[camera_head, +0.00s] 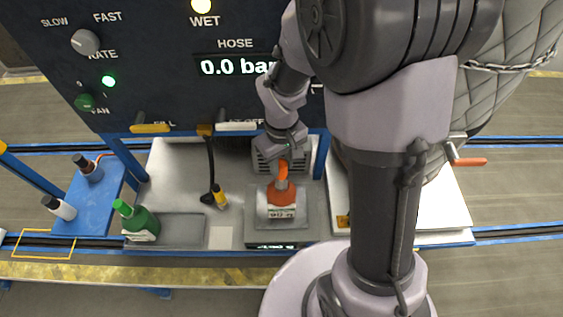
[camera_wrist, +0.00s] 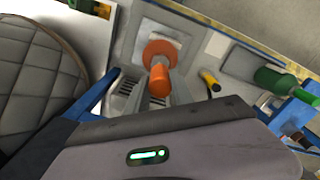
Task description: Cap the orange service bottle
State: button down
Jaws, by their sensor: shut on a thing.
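The orange service bottle (camera_head: 281,198) stands upright on a grey square plate, with a pale label on its front. It also shows from above in the wrist view (camera_wrist: 161,48). An orange cap (camera_head: 283,171) is at the bottle's neck, directly under my gripper (camera_head: 284,160); it also shows in the wrist view (camera_wrist: 159,81). My gripper is shut on the cap and points down over the bottle. I cannot tell whether the cap is fully seated.
Two small bottles stand on the blue shelf (camera_head: 93,201). The dark control panel (camera_head: 150,75) rises behind.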

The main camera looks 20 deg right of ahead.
aim_at(281, 173)
jog(key=shift+f+b, duration=2)
jog(key=shift+f, duration=0.35)
jog(key=c, duration=1)
grip_release()
jog(key=shift+c, duration=0.2)
notch_tip(281, 173, up, 18)
jog(key=p, duration=0.4)
jog(key=shift+f, duration=0.25)
